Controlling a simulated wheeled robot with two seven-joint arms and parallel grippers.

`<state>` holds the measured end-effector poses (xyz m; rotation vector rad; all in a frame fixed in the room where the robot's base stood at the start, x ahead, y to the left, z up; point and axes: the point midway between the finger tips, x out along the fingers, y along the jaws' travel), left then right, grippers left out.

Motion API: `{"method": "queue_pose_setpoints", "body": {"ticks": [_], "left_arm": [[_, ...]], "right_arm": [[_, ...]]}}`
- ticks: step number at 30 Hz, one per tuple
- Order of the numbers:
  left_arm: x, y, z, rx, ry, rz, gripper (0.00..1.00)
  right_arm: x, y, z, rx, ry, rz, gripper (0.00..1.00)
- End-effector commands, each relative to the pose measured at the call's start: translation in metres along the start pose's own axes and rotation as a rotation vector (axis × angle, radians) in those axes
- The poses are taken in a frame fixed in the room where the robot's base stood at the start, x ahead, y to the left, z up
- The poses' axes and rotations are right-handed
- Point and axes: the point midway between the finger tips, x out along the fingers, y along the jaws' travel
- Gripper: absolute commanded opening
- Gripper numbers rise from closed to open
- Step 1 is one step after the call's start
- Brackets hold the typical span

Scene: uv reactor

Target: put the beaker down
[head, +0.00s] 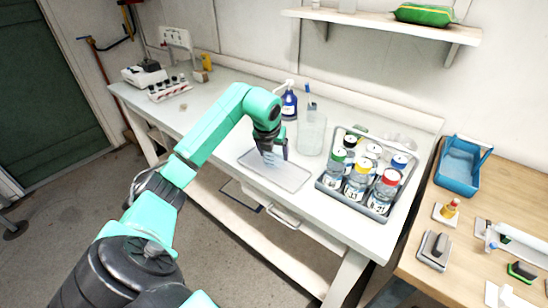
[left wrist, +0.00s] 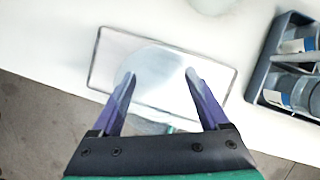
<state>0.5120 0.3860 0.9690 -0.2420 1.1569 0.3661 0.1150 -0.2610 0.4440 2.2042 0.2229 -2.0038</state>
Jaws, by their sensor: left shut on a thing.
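My left gripper (head: 272,153) is over the flat grey rectangular mat (head: 288,179) on the white bench. In the left wrist view its fingers (left wrist: 160,80) are shut on a clear beaker (left wrist: 155,77), whose round, see-through body shows between them. The mat (left wrist: 222,82) lies behind the beaker in that view. In the head view the beaker is mostly hidden by the gripper. I cannot tell whether its base touches the mat. My right gripper is not in view.
A grey crate (head: 325,184) of capped bottles stands right of the mat. A large clear vessel (head: 311,134) and a blue spray bottle (head: 289,104) stand behind it. A vial rack (head: 169,88) is far left. The bench left of the mat is clear.

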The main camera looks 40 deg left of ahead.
Motion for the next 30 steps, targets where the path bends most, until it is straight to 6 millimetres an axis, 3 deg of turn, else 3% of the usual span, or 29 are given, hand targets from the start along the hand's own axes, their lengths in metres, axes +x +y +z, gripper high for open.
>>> {"method": "queue_pose_setpoints", "body": {"ticks": [4,14,15,16,26,30], "left_arm": [[0.019,0.000,-0.009,-0.001,0.002,-0.001,0.21],[0.025,0.000,-0.010,0.000,0.000,0.001,0.21],[0.024,0.000,-0.010,0.000,0.001,0.001,0.90],[0.023,0.000,-0.010,0.000,0.001,0.001,1.00],[0.017,0.000,-0.008,0.000,-0.001,0.000,1.00],[-0.010,0.001,-0.008,0.002,-0.005,0.004,1.00]], "right_arm": [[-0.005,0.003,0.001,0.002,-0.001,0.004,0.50],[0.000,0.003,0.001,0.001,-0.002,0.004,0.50],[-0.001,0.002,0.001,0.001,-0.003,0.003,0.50],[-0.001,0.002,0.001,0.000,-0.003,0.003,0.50],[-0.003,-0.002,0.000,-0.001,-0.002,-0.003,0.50],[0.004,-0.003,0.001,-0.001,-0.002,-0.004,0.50]]}}
